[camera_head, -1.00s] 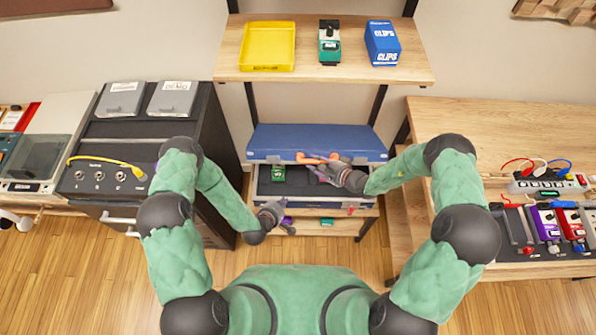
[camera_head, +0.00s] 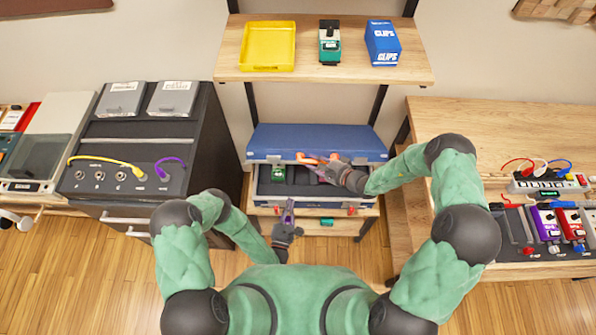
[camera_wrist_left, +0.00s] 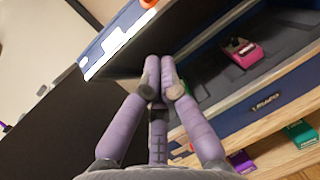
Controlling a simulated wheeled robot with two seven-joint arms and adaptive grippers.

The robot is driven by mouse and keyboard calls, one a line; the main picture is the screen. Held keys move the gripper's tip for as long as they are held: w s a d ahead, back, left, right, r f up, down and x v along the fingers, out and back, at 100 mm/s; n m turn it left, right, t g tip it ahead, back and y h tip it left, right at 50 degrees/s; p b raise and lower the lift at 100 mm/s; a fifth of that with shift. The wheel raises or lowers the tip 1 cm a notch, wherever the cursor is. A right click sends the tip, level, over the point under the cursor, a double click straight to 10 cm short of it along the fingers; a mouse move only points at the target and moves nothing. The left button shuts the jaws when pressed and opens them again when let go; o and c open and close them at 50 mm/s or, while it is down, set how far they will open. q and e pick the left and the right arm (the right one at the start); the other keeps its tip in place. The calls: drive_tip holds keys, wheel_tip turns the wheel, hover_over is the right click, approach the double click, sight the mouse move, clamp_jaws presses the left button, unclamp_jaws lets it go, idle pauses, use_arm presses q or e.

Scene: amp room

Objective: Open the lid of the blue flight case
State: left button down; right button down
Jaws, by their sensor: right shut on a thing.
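The blue flight case (camera_head: 318,142) sits on a middle shelf with its lid partly raised and its dark inside showing. A green pedal (camera_head: 278,172) lies inside at the left. My right gripper (camera_head: 318,160), with orange fingers, is shut on the lid's front edge near its middle. My left gripper (camera_head: 289,208), with purple fingers, is in front of the case, below the opening. In the left wrist view, the left fingertips (camera_wrist_left: 160,65) are together, with nothing visible between them. That view also shows the raised lid (camera_wrist_left: 115,40) and a pink pedal (camera_wrist_left: 240,52) inside.
The upper shelf (camera_head: 322,75) holds a yellow tray (camera_head: 268,46), a green pedal and a blue box (camera_head: 382,42). A black amp (camera_head: 140,140) stands at the left and a wooden bench (camera_head: 500,130) at the right. Pedals (camera_wrist_left: 300,132) lie on the shelf below the case.

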drive_tip(key=shift+w, duration=0.1)
use_arm(q)
drive_tip(key=r+x, duration=0.3)
drive_tip(key=x, duration=0.9)
drive_tip(key=shift+d, duration=0.3)
